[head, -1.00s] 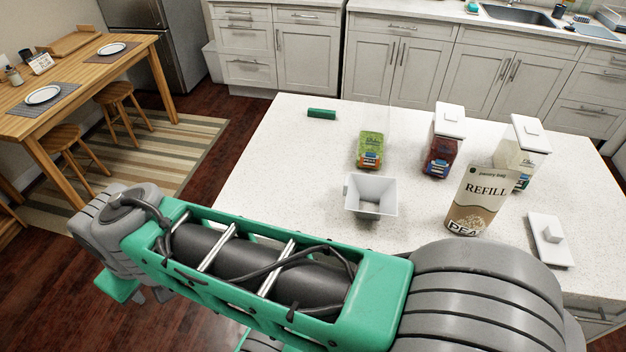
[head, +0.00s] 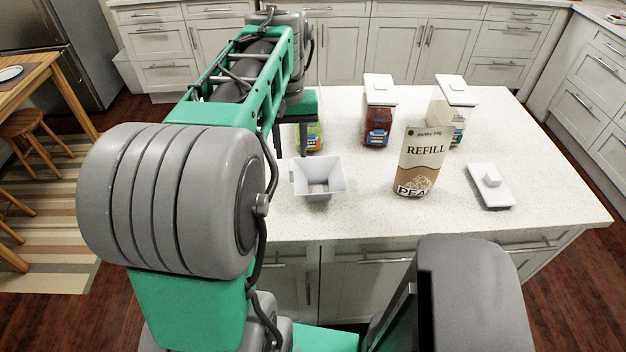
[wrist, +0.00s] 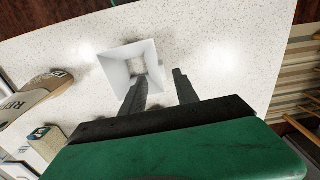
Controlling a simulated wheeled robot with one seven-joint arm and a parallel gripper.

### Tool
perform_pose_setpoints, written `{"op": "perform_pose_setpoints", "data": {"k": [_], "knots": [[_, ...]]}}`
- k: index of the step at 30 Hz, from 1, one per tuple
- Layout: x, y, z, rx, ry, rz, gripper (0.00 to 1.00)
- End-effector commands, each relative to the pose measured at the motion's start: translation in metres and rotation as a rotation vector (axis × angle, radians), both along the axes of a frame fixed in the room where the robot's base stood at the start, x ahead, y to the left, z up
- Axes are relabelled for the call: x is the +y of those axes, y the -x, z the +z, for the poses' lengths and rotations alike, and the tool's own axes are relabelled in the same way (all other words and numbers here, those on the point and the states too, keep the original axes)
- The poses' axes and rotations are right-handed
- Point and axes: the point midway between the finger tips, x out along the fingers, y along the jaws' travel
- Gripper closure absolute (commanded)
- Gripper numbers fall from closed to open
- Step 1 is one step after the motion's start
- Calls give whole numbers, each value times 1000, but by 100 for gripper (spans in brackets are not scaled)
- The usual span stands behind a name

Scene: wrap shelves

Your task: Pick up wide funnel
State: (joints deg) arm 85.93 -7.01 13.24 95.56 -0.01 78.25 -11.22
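The wide funnel (head: 318,188) is white with a flared square mouth and stands mouth-up on the counter. I cannot tell whether a finger touches the funnel.
A green-labelled container (head: 316,138) is partly hidden behind my gripper. A REFILL bag (head: 422,165) stands right of the funnel. The counter's front (head: 380,222) is clear.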

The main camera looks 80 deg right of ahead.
Motion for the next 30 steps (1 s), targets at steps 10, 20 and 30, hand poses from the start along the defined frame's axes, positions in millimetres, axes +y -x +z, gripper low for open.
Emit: {"op": "perform_pose_setpoints", "data": {"k": [10, 20, 30], "knots": [[-7, -4, -54, 0, -4, -1, 64], [-7, -4, -72, 0, 1, 0, 64], [-7, -4, -71, 0, 1, 0, 91]]}}
